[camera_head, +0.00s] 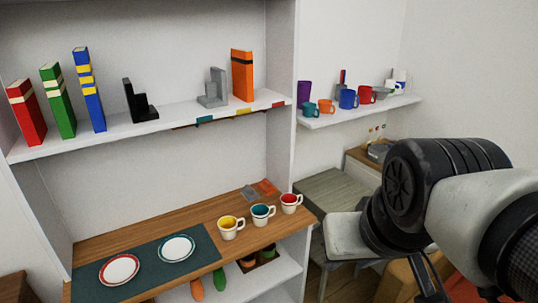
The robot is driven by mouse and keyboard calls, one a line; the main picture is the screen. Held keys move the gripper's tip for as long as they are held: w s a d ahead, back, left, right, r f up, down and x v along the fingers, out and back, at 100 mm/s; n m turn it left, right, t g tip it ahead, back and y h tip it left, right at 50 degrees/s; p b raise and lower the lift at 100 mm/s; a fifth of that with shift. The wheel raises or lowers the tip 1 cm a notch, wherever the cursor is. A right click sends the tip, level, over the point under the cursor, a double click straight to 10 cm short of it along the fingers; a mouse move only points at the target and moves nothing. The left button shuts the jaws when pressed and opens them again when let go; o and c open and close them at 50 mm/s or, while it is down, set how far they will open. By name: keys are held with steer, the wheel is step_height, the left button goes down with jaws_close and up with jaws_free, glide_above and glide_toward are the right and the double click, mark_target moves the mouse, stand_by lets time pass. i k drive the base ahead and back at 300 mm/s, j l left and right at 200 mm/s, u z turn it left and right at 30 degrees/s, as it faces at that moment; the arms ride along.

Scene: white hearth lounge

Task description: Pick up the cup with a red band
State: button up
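Three white cups with handles stand upright in a row on the wooden counter (195,222). The rightmost cup (291,204) shows red at its top and inside and sits near the counter's right end. The middle cup (262,216) shows teal and the left cup (229,230) shows yellow. My arm fills the right side of the view. Thin dark parts at the bottom edge seem to be my gripper (430,278), cut off by the frame, to the right of the cups and apart from them. Its fingertips and anything between them cannot be made out.
A red-rimmed plate (119,270) and a teal-rimmed plate (177,248) lie on a dark green mat (150,253). Books and bookends stand on the shelf above (170,120). A side shelf (360,110) holds several coloured mugs. A grey-green table (335,195) stands right of the counter.

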mark_target(288, 201)
steer(key=k+l+u, duration=0.1)
steer(key=k+u, duration=0.4)
steer(key=z, duration=0.5)
steer(key=i+z, duration=0.35)
steer(key=i+j+z, duration=0.15)
steer(key=i+z, duration=0.2)
steer(key=i+j+z, duration=0.2)
steer(key=z, duration=0.15)
steer(key=i+j, duration=0.65)
steer(key=i+l+z, duration=0.05)
